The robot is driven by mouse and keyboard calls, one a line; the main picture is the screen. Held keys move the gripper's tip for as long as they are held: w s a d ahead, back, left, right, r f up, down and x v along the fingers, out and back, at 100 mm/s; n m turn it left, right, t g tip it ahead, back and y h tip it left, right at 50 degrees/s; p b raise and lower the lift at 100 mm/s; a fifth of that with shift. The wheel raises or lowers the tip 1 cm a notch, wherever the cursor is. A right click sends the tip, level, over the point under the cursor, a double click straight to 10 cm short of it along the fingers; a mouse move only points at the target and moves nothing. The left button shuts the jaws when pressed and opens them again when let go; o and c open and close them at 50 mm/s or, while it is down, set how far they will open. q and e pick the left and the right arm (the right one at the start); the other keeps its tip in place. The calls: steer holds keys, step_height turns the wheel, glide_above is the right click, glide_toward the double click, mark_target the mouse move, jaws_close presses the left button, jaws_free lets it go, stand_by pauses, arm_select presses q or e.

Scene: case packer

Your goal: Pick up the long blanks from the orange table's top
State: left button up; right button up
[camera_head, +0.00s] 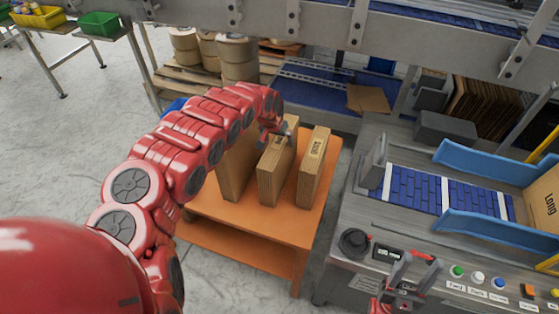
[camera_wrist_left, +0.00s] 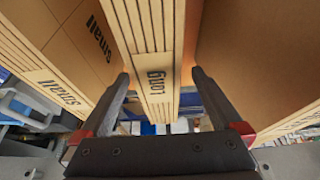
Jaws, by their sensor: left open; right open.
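Several upright bundles of cardboard blanks stand in a row on the orange table (camera_head: 246,223). My left gripper (camera_head: 275,134) is over the middle bundle (camera_head: 272,178). In the left wrist view, the open fingers of my left gripper (camera_wrist_left: 160,78) lie on either side of a narrow bundle of blanks labelled "long" (camera_wrist_left: 157,60), with visible gaps to both fingers. Blanks labelled "small" (camera_wrist_left: 85,45) are on the left there. My right gripper (camera_head: 410,268) is open and empty at the bottom right of the head view, near the control panel.
A left bundle (camera_head: 234,170) and a right bundle (camera_head: 311,170) stand close beside the middle one. The machine with a blue conveyor (camera_head: 415,188), blue guide rails and push buttons is right of the table. Grey floor (camera_head: 75,130) is open at left.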

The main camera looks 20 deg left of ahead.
arm_select(q)
steer(key=f, duration=0.2)
steer(key=w+d+f+p, duration=0.1)
steer(key=shift+f, duration=0.1)
steer(key=shift+w+f, duration=0.2)
steer(key=shift+f, duration=0.05)
steer(key=shift+w+a+f, duration=0.15)
steer(key=shift+a+f, duration=0.05)
steer(key=shift+f, duration=0.15)
steer(key=shift+a+f, duration=0.1)
steer(key=shift+f, duration=0.05)
steer(key=shift+c, duration=0.2)
jaws_close()
